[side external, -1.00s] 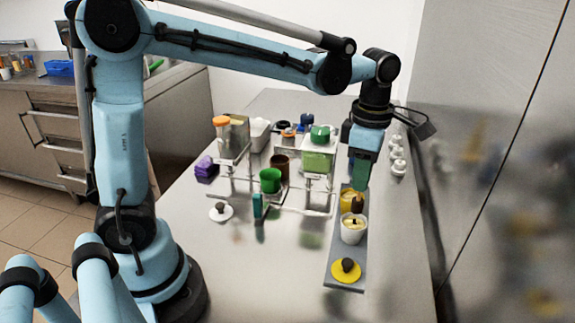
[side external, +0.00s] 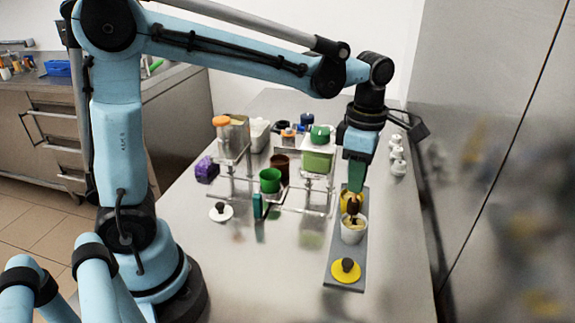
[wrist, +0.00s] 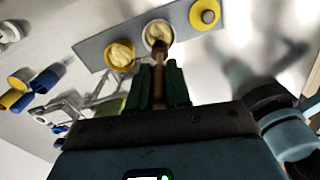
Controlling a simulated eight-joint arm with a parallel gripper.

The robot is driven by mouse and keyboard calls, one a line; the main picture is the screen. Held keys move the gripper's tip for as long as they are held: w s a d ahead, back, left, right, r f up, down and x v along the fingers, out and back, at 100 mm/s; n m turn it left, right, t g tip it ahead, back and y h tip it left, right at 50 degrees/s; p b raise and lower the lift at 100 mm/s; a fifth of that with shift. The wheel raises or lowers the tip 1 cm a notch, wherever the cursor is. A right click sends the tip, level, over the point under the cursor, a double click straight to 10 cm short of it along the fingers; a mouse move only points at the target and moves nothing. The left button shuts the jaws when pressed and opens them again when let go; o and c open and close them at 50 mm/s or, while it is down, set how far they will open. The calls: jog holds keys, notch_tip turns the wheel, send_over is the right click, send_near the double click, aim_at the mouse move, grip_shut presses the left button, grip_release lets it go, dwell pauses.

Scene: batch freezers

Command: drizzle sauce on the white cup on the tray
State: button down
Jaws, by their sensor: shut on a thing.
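The white cup (side external: 351,236), holding pale yellow contents, stands on the grey tray (side external: 337,262). It also shows in the wrist view (wrist: 147,32). My gripper (side external: 355,188) is over the back of the white cup, shut on a brown tool with a slim handle (wrist: 158,85). The tool's dark end (side external: 353,207) is above and at the cup's opening; I cannot tell whether it touches the contents. A yellow cup (side external: 345,198) with pale contents stands behind the white one, partly hidden by the gripper.
A yellow lid with a dark knob (side external: 346,270) lies at the tray's front. A clear rack left of the tray holds a green cup (side external: 270,180), a brown cup (side external: 281,165) and a green-lidded container (side external: 318,160). A white lid (side external: 221,212) lies farther left. The front table is clear.

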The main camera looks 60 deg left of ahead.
jog(key=shift+w+d, duration=0.5)
jog(key=shift+d, duration=0.15)
jog(key=shift+s+a, duration=0.5)
jog(key=shift+a, duration=0.2)
dwell(0.5)
jog(key=shift+r, duration=3.55)
